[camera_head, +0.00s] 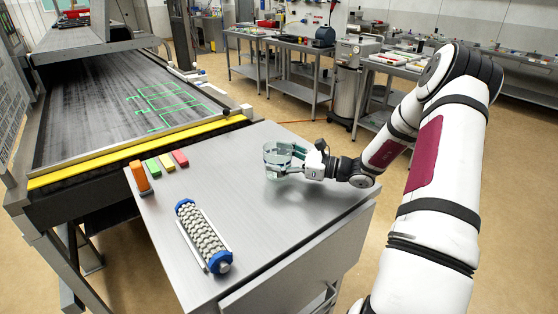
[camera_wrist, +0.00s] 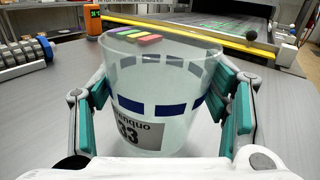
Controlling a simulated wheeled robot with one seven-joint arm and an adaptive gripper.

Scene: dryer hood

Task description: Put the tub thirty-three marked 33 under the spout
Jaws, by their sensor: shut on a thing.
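The tub thirty-three (camera_head: 277,160) is a clear, slightly tapered cup with a band of blue dashes, upright at the right part of the steel table. In the wrist view the tub (camera_wrist: 165,85) fills the middle, and its label with 33 faces the camera. My gripper (camera_head: 292,162) is shut on the tub, with teal finger pads on both sides of it in the wrist view. I cannot tell whether the tub's base touches the table. I cannot make out a spout in either view.
The steel table (camera_head: 240,250) carries a spiky roller with blue ends (camera_head: 203,237), an orange device (camera_head: 139,176) and several coloured blocks (camera_head: 166,162). Beyond a yellow bar (camera_head: 140,152) lies a dark conveyor belt (camera_head: 100,115) with green outlines, leading under a hood (camera_head: 85,40). The table's middle is clear.

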